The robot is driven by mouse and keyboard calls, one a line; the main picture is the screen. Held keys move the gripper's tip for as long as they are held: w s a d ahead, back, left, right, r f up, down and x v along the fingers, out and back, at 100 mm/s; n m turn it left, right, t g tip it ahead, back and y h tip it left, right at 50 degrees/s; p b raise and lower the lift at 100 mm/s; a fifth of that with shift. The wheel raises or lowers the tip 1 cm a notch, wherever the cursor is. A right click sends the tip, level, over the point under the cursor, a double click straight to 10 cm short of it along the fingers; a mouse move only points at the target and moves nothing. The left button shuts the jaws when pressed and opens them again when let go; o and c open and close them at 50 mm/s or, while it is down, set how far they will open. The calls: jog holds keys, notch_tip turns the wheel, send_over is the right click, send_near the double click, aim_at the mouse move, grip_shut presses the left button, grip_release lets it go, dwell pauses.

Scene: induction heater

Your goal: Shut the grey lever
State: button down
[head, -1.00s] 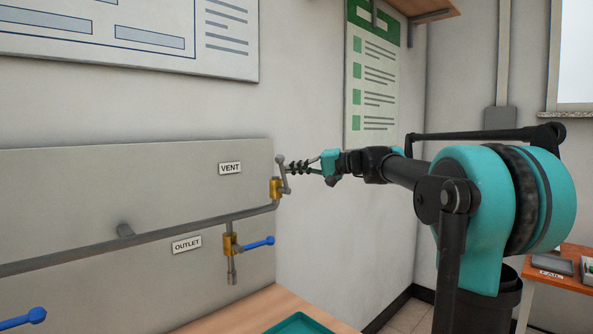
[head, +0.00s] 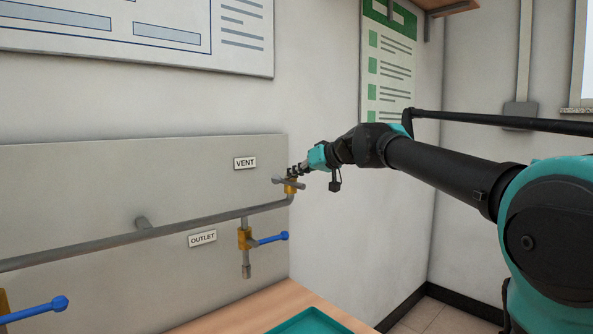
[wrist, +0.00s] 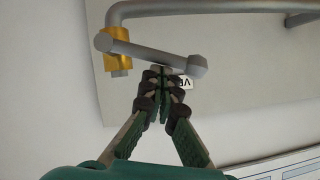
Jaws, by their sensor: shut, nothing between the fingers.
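The grey lever (head: 280,180) is on the brass vent valve (head: 291,188) at the pipe's right end, below the VENT label (head: 245,163). It lies roughly level, crosswise to the short upright pipe under the valve. My gripper (head: 294,170) is shut and empty. Its fingertips (wrist: 163,76) are right beside the lever, between its middle and the knob; I cannot tell whether they touch. They partly hide the label.
An OUTLET valve with a blue lever (head: 270,239) sits lower on the grey panel (head: 80,180). Another blue lever (head: 40,308) is at lower left. A teal tray (head: 310,322) lies on the wooden bench below.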

jog(key=shift+s+a+f+n+t+h, duration=0.25)
jog(key=shift+f+n+t+h, duration=0.15)
jog(key=shift+f+n, duration=0.2)
jog(key=shift+s+a+f+n+t+h, duration=0.3)
jog(key=shift+f+n+h, duration=0.15)
jog(key=shift+n, duration=0.25)
jog(key=shift+f, duration=0.1)
jog(key=s+d+r, duration=0.5)
jog(key=d+r, duration=0.1)
jog(key=r, duration=0.2)
jog(key=shift+s+r, duration=0.15)
jog(key=shift+s, duration=0.25)
